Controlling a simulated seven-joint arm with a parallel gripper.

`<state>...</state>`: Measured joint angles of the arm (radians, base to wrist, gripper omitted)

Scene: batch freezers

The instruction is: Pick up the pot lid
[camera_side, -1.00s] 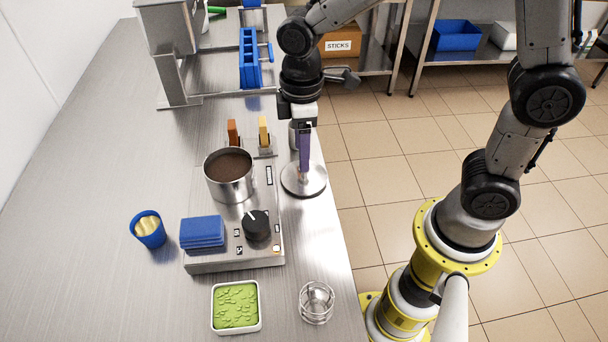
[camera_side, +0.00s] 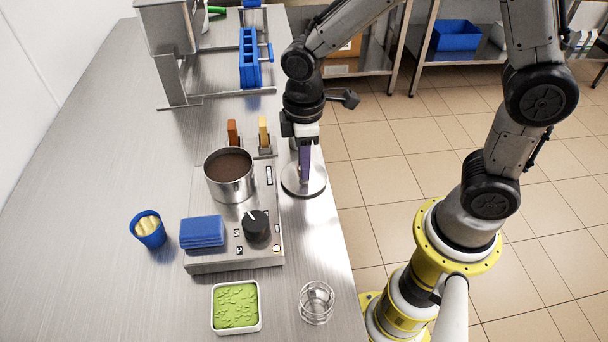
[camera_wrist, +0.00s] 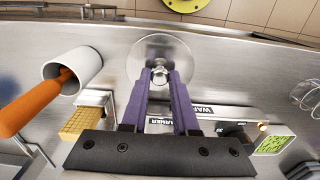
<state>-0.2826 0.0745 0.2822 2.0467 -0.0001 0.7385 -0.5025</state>
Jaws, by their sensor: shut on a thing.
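The pot lid (camera_side: 304,181) is a round, shiny metal disc beside the hot plate, near the table's right edge in the side view. My gripper (camera_side: 304,180) points straight down over it, its purple fingers at the lid's middle. In the wrist view the lid (camera_wrist: 150,51) lies beyond the fingertips, and my gripper (camera_wrist: 159,78) is shut on its small metal knob (camera_wrist: 159,73). The lid looks level and at or very near the table surface; I cannot tell whether it touches.
A pot of brown liquid (camera_side: 230,188) stands on the hot plate (camera_side: 265,266) left of the lid. A white cup with an orange handle (camera_wrist: 78,66) is close by. Blue cloths (camera_side: 202,232), a green tray (camera_side: 236,306) and a wire holder (camera_side: 316,302) are nearer the front.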

